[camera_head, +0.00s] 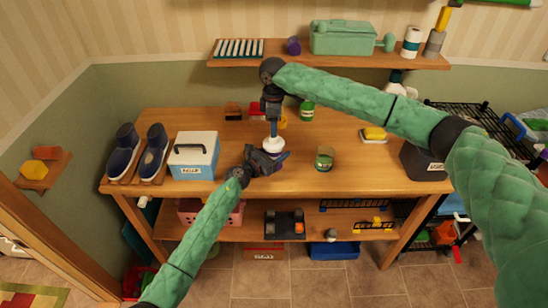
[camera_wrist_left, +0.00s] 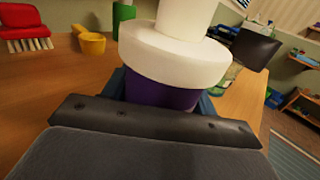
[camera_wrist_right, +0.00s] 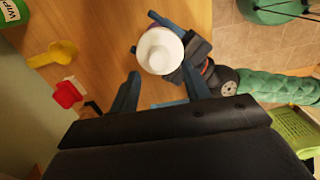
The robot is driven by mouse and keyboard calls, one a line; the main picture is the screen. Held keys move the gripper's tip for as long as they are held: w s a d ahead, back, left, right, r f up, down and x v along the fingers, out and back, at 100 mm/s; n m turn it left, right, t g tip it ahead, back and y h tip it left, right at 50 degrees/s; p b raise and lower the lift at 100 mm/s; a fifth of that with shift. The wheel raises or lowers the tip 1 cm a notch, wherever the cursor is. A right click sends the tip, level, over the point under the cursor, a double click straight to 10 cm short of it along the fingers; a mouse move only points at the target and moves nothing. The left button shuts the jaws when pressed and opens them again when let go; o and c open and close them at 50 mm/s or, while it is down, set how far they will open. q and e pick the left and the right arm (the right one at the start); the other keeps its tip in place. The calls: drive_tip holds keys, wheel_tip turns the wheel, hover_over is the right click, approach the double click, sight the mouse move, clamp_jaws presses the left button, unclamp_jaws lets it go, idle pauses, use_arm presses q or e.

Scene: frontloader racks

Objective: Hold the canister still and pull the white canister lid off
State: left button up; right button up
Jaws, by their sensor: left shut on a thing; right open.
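The canister (camera_wrist_left: 162,92) has a purple body and stands on the wooden table. Its white lid (camera_wrist_left: 172,52) sits on top, with a wide rim and a narrower raised part. The lid also shows in the head view (camera_head: 273,145) and in the right wrist view (camera_wrist_right: 160,50). My left gripper (camera_head: 266,160) is shut on the purple body, below the lid. My right gripper (camera_head: 273,118) is above the canister, pointing down. Its fingers (camera_wrist_right: 163,92) are open and apart, and the lid shows beyond their tips, not between them.
A blue and white box (camera_head: 194,160) and dark shoes (camera_head: 140,152) stand left on the table. A green jar (camera_head: 325,158) stands to the right, with a sponge dish (camera_head: 374,136) beyond. A yellow scoop (camera_wrist_right: 55,54) lies near the wall. A wall shelf (camera_head: 330,61) runs above.

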use_arm(q)
drive_tip(key=shift+f, duration=0.25)
use_arm(e)
drive_tip(key=shift+f, duration=2.25)
clamp_jaws()
drive_tip(key=shift+r, duration=0.85)
drive_tip(key=shift+r, duration=2.05)
drive_tip(key=shift+r, duration=0.1)
drive_tip(key=shift+r, duration=0.9)
